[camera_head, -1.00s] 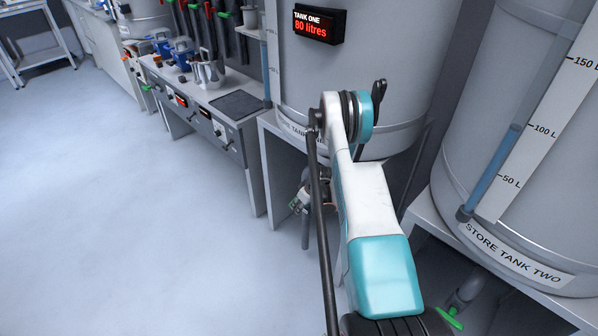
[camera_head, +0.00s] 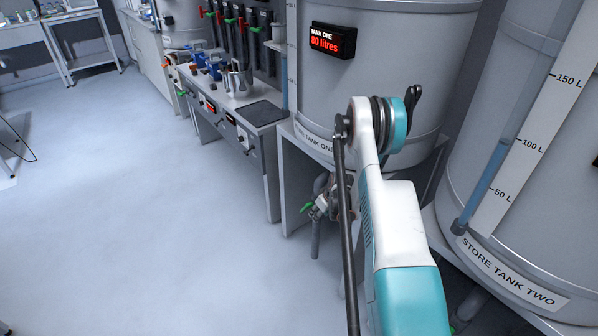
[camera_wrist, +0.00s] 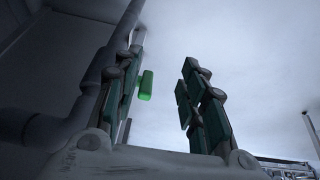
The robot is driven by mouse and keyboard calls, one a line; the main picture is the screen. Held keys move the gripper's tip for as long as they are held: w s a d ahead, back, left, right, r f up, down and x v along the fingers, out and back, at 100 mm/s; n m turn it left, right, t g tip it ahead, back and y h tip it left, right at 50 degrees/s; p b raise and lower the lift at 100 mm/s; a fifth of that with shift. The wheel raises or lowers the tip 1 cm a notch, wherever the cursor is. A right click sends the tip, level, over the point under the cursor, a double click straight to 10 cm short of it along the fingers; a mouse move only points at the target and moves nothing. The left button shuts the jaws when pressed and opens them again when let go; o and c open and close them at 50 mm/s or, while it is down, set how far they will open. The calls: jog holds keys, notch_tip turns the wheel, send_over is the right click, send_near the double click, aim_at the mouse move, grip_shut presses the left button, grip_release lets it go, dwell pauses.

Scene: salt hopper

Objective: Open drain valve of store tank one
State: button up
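Store tank one (camera_head: 385,75) is a large grey cylinder on a white stand, with a display reading 80 litres (camera_head: 332,40). Low under it is pipework with a green valve handle (camera_head: 307,207). My gripper (camera_head: 328,203) is down beside this pipework, partly hidden by my arm. In the wrist view my gripper (camera_wrist: 163,58) is open, its two fingers well apart. The green handle (camera_wrist: 146,85) shows between them, close to the left finger. I cannot tell whether they touch. A grey pipe (camera_wrist: 85,95) runs along the left finger's outer side.
Store tank two (camera_head: 520,130) stands at the right on its own stand. A bench (camera_head: 235,120) with a steel jug (camera_head: 238,80) is left of tank one's stand. The floor (camera_head: 130,220) at the left is clear.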

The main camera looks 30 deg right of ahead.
jog(key=w+a+r, duration=0.1)
jog(key=a+r, duration=0.3)
jog(key=r, duration=0.8)
jog(key=a+r+n+h+p, duration=0.1)
jog(key=a+r, duration=0.4)
jog(key=r, duration=0.7)
jog(key=shift+w+r, duration=0.25)
jog(key=shift+w, duration=0.15)
jog(key=shift+f, duration=0.1)
